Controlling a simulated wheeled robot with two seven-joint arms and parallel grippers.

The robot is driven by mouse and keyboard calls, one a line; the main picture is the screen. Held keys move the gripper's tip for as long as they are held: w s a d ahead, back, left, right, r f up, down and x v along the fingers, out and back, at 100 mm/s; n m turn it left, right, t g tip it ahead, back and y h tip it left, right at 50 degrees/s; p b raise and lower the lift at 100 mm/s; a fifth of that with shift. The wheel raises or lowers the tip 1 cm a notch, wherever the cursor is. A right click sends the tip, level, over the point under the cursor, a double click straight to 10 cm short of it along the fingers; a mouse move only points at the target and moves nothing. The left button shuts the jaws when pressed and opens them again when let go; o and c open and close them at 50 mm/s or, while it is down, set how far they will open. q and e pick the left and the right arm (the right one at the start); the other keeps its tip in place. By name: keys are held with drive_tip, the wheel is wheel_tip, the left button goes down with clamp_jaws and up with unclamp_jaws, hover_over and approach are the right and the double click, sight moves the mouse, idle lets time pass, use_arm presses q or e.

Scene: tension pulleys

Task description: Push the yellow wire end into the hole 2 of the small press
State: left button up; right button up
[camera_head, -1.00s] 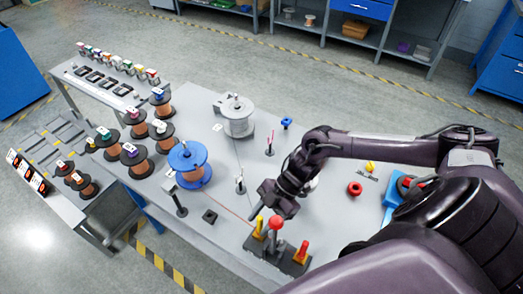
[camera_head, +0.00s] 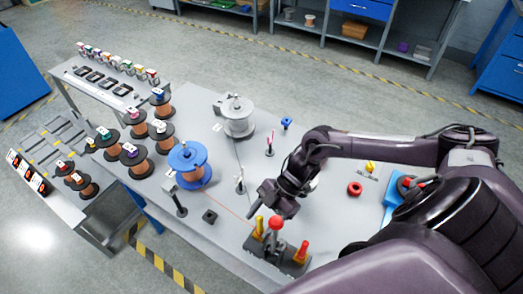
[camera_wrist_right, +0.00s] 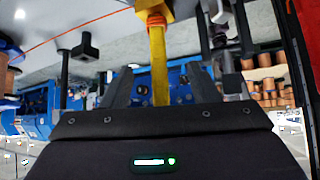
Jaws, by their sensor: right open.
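The small press seems to be the dark base (camera_head: 262,250) at the front edge of the table, with a red knob (camera_head: 275,223) on it. A yellow piece (camera_head: 258,224), apparently the yellow wire end, stands at its left side. My right gripper (camera_head: 257,212) is just above and beside it. In the right wrist view, the yellow piece (camera_wrist_right: 158,60) lies between the two open fingers of my right gripper (camera_wrist_right: 162,92), with a visible gap on the finger sides. I cannot make out hole 2. My left gripper is not in view.
A reddish wire (camera_head: 228,210) runs from the blue spool (camera_head: 188,160) towards the press. A red-and-yellow post (camera_head: 301,252) stands at the right of the base. A small post (camera_head: 240,183) and a grey spool (camera_head: 238,118) stand behind. A red ring (camera_head: 354,188) lies to the right.

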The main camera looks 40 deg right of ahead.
drive_tip(key=shift+r, duration=0.1)
drive_tip(key=p+v, duration=0.3)
drive_tip(key=v, duration=0.4)
drive_tip(key=shift+p, duration=0.4)
idle(0.5)
idle(0.5)
